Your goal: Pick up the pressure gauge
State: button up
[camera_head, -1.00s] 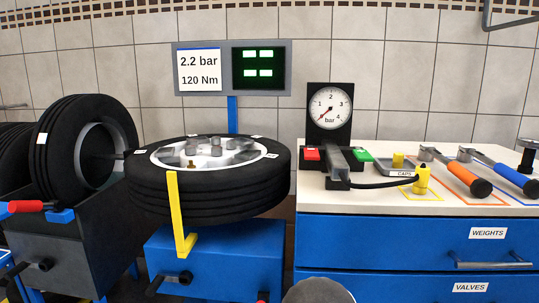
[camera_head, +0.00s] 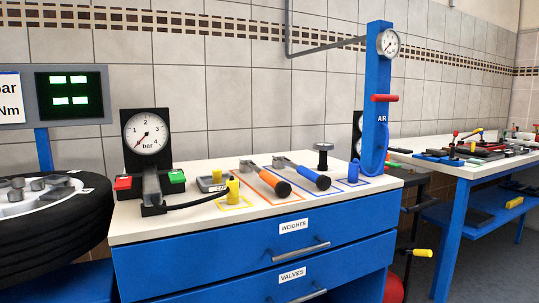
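A black gauge unit with a white round dial marked "bar" (camera_head: 147,132) stands upright at the left end of the white worktop (camera_head: 225,220). It has a red button (camera_head: 123,184) and a green button (camera_head: 176,177) beside its grey front part. A black hose runs from its base to a yellow fitting (camera_head: 233,191) standing inside a yellow outline. A second round dial (camera_head: 388,42) is mounted on top of the blue post marked "AIR" (camera_head: 376,90). I cannot tell from the view alone which dial the task names. My gripper is not in view.
An orange-handled tool (camera_head: 274,182) and a blue-handled tool (camera_head: 314,177) lie right of the yellow fitting. A blue drawer cabinet (camera_head: 200,268) is below the worktop. A wheel (camera_head: 60,215) lies at left; another bench (camera_head: 460,168) stands at right.

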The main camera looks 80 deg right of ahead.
aim_at(323, 147)
jog(key=u, duration=1.05)
jog(key=k, duration=2.3)
jog(key=z, duration=0.65)
